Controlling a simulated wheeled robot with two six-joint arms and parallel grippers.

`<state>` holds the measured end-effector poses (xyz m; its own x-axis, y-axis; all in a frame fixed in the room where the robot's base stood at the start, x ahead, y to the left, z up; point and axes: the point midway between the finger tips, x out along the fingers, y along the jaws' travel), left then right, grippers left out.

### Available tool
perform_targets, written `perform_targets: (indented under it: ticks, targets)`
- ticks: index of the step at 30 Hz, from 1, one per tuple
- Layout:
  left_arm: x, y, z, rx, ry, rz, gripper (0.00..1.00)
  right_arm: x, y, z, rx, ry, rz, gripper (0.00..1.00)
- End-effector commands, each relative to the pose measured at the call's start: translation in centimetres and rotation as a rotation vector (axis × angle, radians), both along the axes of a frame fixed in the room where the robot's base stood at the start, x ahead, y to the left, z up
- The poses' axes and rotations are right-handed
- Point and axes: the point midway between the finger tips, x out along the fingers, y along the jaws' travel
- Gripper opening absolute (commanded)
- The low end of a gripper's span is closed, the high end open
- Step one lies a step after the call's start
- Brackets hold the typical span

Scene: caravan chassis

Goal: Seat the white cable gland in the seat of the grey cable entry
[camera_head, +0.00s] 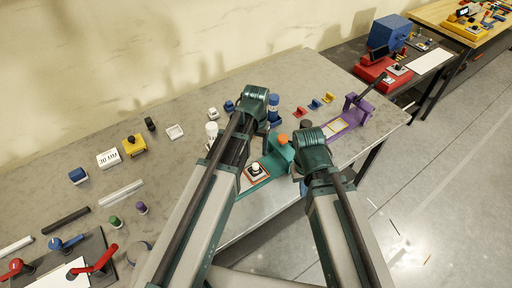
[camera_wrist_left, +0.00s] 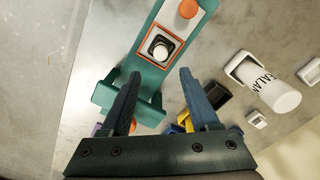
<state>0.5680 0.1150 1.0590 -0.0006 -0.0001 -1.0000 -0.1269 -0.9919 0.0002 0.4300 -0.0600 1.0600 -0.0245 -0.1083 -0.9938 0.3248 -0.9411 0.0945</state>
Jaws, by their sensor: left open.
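A white round-topped piece (camera_wrist_left: 161,48), which looks like the cable gland, sits in a dark and grey square piece, probably the cable entry, on an orange-framed panel of a teal fixture (camera_wrist_left: 146,77). The white piece also shows in the head view (camera_head: 256,169), just right of my left arm. I cannot tell how deep it sits. My left gripper (camera_wrist_left: 160,74) is open, its fingers apart with nothing visible between them, and the white piece lies beyond the fingertips. In the head view its jaws are hidden behind the arm. My right jaws are hidden below the right wrist.
A white sealant bottle (camera_wrist_left: 274,86) and a small white part (camera_wrist_left: 257,118) lie beside the left gripper. A purple fixture (camera_head: 350,116) stands on the right, with small coloured parts (camera_head: 314,104) near it. Blocks and tubes are spread over the table's left side.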

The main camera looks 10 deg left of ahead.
Motion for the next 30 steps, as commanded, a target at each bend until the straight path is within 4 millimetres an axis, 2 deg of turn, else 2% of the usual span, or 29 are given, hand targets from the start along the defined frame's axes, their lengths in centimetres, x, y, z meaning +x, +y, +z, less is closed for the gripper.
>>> perform_targets:
  ticks: [1,8,11,15,19,22,30]
  targets:
    - [0.0,0.0,0.9,0.0,0.0,0.0,0.62,0.0,0.0,0.9,0.0,0.0,-0.001,0.0]
    - [-0.3,-0.2,1.2,0.001,0.001,-0.004,0.62,0.0,0.0,1.2,0.001,0.0,-0.003,0.0]
    - [-3.7,-1.8,1.1,0.019,0.009,-0.047,0.62,0.0,0.0,1.1,0.001,0.0,-0.003,0.0]
    - [-10.0,-4.2,1.2,0.067,0.026,-0.137,0.62,0.0,0.0,1.1,0.001,0.0,-0.003,0.0]
    - [-13.4,-5.2,1.2,0.097,0.032,-0.188,0.62,0.0,0.0,1.1,0.001,0.0,-0.003,0.0]
    - [-14.0,-5.5,1.2,0.106,0.035,-0.2,0.62,0.0,0.0,1.1,0.001,0.0,-0.003,0.0]
    - [-13.8,-5.5,1.1,0.105,0.035,-0.199,0.62,0.0,0.0,1.0,0.001,0.0,-0.003,0.0]
